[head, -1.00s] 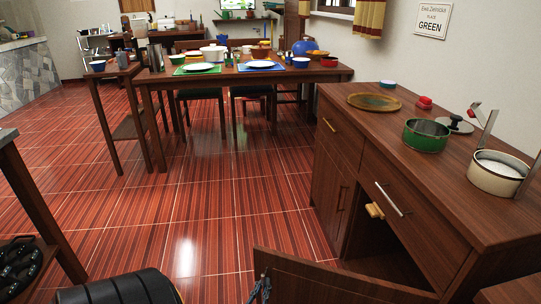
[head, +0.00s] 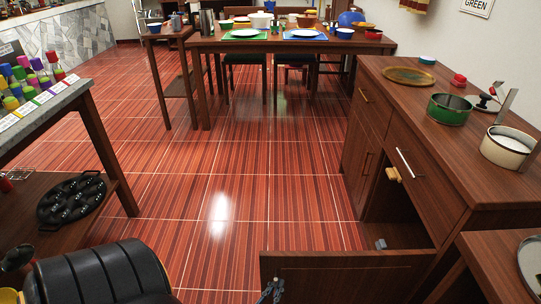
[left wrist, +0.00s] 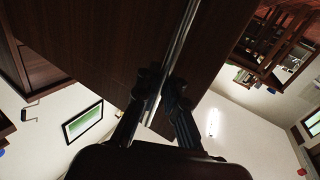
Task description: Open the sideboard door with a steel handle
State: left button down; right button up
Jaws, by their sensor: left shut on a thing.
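The wooden sideboard (head: 425,205) stands at the right in the head view. Its near door (head: 345,277) is swung out from the front, and the dark compartment (head: 395,215) behind it shows. My left gripper (head: 271,289) is at the door's free edge, low in the head view and partly hidden by the door. In the left wrist view, my left gripper (left wrist: 163,88) is shut around the long steel handle (left wrist: 181,48) on the door's wooden face (left wrist: 100,50). My right gripper is in neither view.
A drawer with a steel bar (head: 410,164) sits above the compartment. A green pot (head: 449,109) and a cream pot (head: 507,147) stand on top. A small grey object (head: 381,244) lies inside. A shelf stand (head: 60,110) is at the left. The red floor (head: 230,200) between is clear.

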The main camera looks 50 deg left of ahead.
pick_arm(q)
jog(key=shift+s+a, duration=0.15)
jog(key=shift+a, duration=0.05)
jog(key=c, duration=1.4)
grip_release()
jog(key=shift+s+d, duration=0.1)
